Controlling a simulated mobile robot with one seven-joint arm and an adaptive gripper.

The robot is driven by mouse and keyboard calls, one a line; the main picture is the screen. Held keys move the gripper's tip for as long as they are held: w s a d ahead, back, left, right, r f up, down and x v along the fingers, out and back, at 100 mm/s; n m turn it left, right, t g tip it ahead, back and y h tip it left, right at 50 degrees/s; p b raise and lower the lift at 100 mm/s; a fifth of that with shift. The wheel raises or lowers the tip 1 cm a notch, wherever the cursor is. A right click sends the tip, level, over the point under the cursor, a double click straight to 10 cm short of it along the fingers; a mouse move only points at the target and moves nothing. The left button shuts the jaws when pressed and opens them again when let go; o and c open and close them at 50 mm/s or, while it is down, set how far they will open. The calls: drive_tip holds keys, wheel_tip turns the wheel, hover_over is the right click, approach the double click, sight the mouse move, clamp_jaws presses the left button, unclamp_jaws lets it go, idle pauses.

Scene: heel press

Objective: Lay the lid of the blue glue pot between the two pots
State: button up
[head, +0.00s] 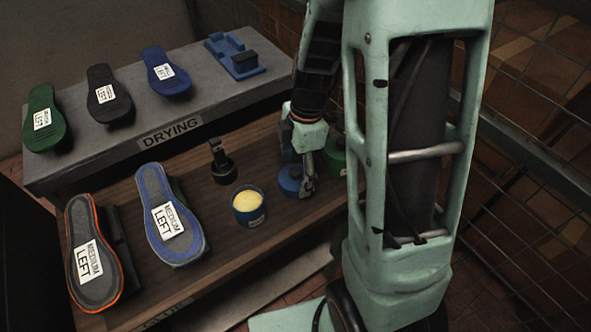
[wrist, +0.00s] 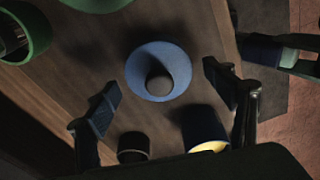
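The blue glue pot (head: 249,208) stands uncovered on the wooden bench, with pale yellow glue inside; its rim also shows in the wrist view (wrist: 202,125). Its blue lid (wrist: 143,82), a round disc with a dark knob, lies knob up on the bench, apart from the pot. In the head view the lid (head: 289,182) is partly hidden by my gripper (head: 306,180). My gripper is open, its fingers apart on either side of the lid in the wrist view, not visibly touching it. A green pot (wrist: 38,28) is at the upper left there.
Another green round piece (wrist: 95,3) is cut off at the wrist view's top. A black brush holder (head: 223,170) stands behind the blue pot. Two labelled soles (head: 168,218) are at the left. A grey drying shelf (head: 225,95) with more soles runs behind.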

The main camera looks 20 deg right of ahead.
drive_tip(key=shift+w+r, duration=0.1)
drive_tip(key=shift+r, duration=0.45)
wheel_tip(320, 180, up, 11)
drive_tip(key=d, duration=0.1)
drive_tip(key=shift+d+p, duration=0.2)
drive_tip(key=shift+p, duration=0.25)
